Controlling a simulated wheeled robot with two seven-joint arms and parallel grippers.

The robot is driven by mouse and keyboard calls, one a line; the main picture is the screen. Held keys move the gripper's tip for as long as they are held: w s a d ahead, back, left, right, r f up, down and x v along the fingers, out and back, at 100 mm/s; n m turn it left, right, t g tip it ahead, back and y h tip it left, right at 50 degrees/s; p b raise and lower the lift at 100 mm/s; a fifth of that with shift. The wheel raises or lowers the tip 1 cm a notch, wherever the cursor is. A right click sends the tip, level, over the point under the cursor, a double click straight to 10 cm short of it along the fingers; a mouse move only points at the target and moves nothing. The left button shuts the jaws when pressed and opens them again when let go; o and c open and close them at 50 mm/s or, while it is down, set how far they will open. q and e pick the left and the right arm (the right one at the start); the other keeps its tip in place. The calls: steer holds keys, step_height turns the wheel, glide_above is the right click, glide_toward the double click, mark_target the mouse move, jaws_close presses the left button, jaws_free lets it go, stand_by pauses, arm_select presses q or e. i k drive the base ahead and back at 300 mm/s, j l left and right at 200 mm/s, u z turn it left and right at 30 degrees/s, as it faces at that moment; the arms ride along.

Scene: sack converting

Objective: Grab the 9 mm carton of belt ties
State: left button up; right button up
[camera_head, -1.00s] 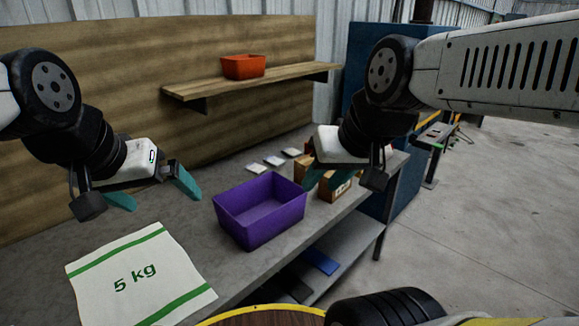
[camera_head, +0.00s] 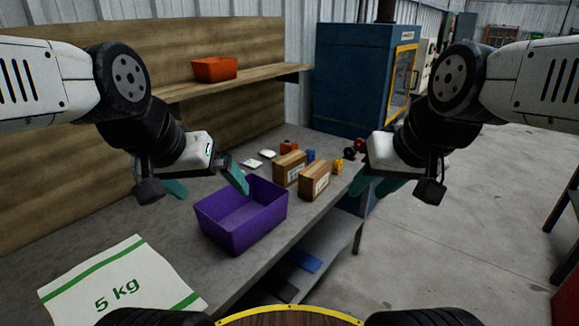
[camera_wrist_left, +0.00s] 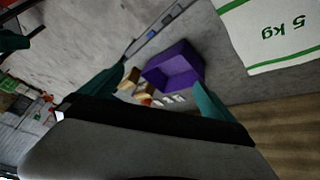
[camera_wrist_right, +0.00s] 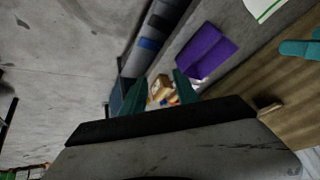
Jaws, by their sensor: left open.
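Two brown cartons stand side by side on the bench in the head view, a rear-left carton (camera_head: 290,168) and a front-right carton (camera_head: 314,182). Both carry white labels too small to read, so I cannot tell which is the 9 mm one. They also show small in the left wrist view (camera_wrist_left: 131,77) and between the fingers in the right wrist view (camera_wrist_right: 160,88). My right gripper (camera_head: 376,188) is open and empty, to the right of the cartons.
A 5 kg sack (camera_head: 120,285) lies at the front left of the bench. Small white pieces (camera_head: 267,153), an orange item (camera_head: 289,147) and dark rolls (camera_head: 349,153) lie near the cartons. A shelf (camera_head: 225,83) holds a red bin (camera_head: 214,69). A blue cabinet (camera_head: 350,80) stands behind.

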mark_target(286, 169)
steer(key=i+l+u, duration=0.75)
steer(key=l, duration=0.3)
steer(key=i+l+u, duration=0.25)
steer(key=l, duration=0.15)
